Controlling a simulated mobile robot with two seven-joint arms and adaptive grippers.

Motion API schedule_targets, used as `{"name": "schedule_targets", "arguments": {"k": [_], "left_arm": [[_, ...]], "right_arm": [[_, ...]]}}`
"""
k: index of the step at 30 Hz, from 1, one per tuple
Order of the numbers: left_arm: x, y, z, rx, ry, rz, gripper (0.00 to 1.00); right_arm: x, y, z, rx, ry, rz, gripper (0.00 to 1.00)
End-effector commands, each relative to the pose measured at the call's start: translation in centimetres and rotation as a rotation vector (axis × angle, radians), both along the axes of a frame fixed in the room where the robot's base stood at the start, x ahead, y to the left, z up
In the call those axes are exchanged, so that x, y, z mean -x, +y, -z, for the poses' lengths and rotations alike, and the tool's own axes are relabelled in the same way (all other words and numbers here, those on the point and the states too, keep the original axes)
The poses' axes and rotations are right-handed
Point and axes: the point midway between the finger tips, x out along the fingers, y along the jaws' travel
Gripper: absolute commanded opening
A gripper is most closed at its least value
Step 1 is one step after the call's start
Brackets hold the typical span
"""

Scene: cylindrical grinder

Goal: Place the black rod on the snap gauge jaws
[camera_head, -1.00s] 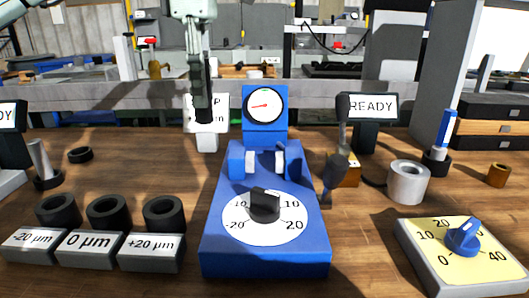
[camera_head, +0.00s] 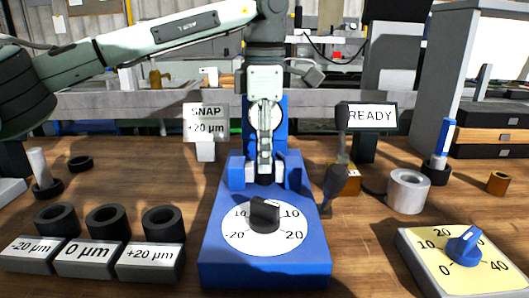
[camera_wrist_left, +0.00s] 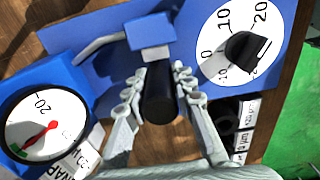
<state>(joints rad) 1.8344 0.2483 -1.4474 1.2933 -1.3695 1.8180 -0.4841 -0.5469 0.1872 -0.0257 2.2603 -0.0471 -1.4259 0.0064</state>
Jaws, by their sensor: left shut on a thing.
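The blue snap gauge (camera_head: 222,215) stands in the middle of the table. Its jaws rise on both sides, with the left jaw (camera_head: 237,172) and right jaw (camera_head: 294,170) showing. My left gripper (camera_head: 265,165) is above the gap between them and is shut on the black rod (camera_head: 265,179). Only the rod's lower end shows below the fingers. Whether the rod touches the jaws I cannot tell. My right gripper is not in view.
The gauge dial (camera_wrist_left: 45,125) is partly hidden behind my gripper in the head view. A dark upright tool (camera_head: 335,180) stands close to the gauge's right side.

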Motion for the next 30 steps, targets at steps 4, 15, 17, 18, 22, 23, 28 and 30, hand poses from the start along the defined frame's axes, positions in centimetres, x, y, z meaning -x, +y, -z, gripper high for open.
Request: {"name": "schedule_targets", "arguments": {"k": [4,15,17,18,22,23,28,30], "left_arm": [[0.0,0.0,-0.2,0.002,-0.004,-0.001,0.00],[0.0,0.0,0.2,0.000,-0.001,0.000,0.45],[0.0,0.0,0.2,0.000,-0.001,0.000,0.45],[0.0,0.0,0.2,0.000,-0.001,0.000,0.45],[0.0,0.0,0.2,0.000,-0.001,0.000,0.45],[0.0,0.0,0.2,0.000,-0.001,0.000,0.45],[0.0,0.0,-1.0,0.001,-0.003,0.000,0.45],[0.0,0.0,-2.2,0.000,-0.003,-0.001,0.45]], "right_arm": [[0.0,0.0,-0.1,0.001,-0.001,0.000,0.00],[-0.1,0.0,-0.5,0.001,-0.007,-0.001,0.00],[-0.1,0.0,-0.6,0.001,-0.009,0.000,0.00],[-0.2,0.0,-0.6,0.001,-0.009,0.000,0.00],[-0.1,0.0,-0.6,0.002,-0.009,0.000,0.00],[-0.1,0.0,-0.6,0.002,-0.009,0.000,0.00],[-0.1,-0.1,-0.3,0.001,-0.004,0.001,0.00],[0.1,-0.1,0.0,0.001,0.003,0.001,0.00]]}}
